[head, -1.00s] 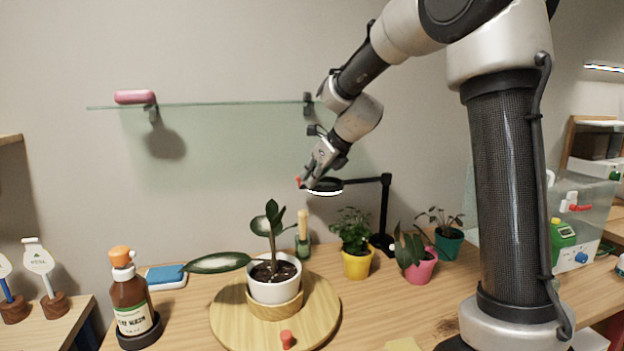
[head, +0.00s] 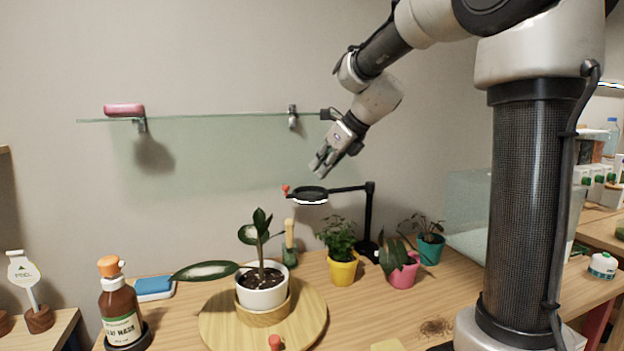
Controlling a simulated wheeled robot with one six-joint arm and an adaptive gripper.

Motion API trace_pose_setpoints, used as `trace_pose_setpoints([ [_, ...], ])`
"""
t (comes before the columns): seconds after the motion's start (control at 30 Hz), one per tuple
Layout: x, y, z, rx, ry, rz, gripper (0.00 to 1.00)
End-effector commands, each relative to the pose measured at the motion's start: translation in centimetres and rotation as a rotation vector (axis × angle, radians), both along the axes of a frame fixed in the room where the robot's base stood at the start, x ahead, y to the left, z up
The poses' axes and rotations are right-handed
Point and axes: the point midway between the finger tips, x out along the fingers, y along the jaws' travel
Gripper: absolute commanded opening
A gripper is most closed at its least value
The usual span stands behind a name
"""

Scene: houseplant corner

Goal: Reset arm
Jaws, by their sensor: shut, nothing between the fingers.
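My gripper (head: 319,172) is in the air above the table, in front of the glass shelf and above the ring-shaped lamp head. Its fingers point down and to the left. It is shut and empty. My arm comes in from the upper right, bent down at the wrist. Nothing touches the fingers.
A lamp (head: 310,195) with a red knob stands just below my gripper. A potted rubber plant (head: 263,290) sits on a round wooden board (head: 222,318). A brown bottle (head: 120,310) stands left. Yellow (head: 342,268) and pink (head: 402,272) pots stand behind. A glass shelf (head: 220,117) hangs above.

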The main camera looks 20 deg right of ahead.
Motion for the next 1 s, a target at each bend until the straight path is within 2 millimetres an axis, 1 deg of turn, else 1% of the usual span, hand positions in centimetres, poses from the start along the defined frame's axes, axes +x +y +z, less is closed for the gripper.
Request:
trace_pose_setpoints([
  [0.1, -0.6, -0.4, 0.8, 0.0, -0.001, -0.001, 0.0],
  [0.27, -0.8, -0.5, 1.1, -0.005, -0.002, 0.008, 0.0],
  [0.37, -0.9, -0.4, 1.1, -0.051, -0.035, 0.077, 0.0],
  [0.47, -1.2, -0.7, 0.7, -0.178, -0.106, 0.254, 0.0],
  [0.57, -2.9, -1.6, -1.8, -0.373, -0.159, 0.538, 0.0],
  [0.6, -4.1, -2.0, -2.9, -0.455, -0.179, 0.671, 0.0],
  [0.67, -6.5, -2.7, -4.1, -0.575, -0.214, 0.877, 0.0],
  [0.7, -8.2, -3.2, -4.7, -0.652, -0.239, 1.019, 0.0],
  [0.77, -11.0, -4.0, -5.5, -0.76, -0.275, 1.234, 0.0],
  [0.8, -13.0, -4.6, -6.0, -0.825, -0.299, 1.377, 0.0],
  [0.87, -16.2, -5.4, -6.7, -0.916, -0.333, 1.589, 0.0],
  [0.9, -18.4, -6.0, -7.1, -0.972, -0.355, 1.729, 0.0],
  [1.0, -24.1, -7.4, -8.2, -1.089, -0.397, 2.047, 0.0],
])
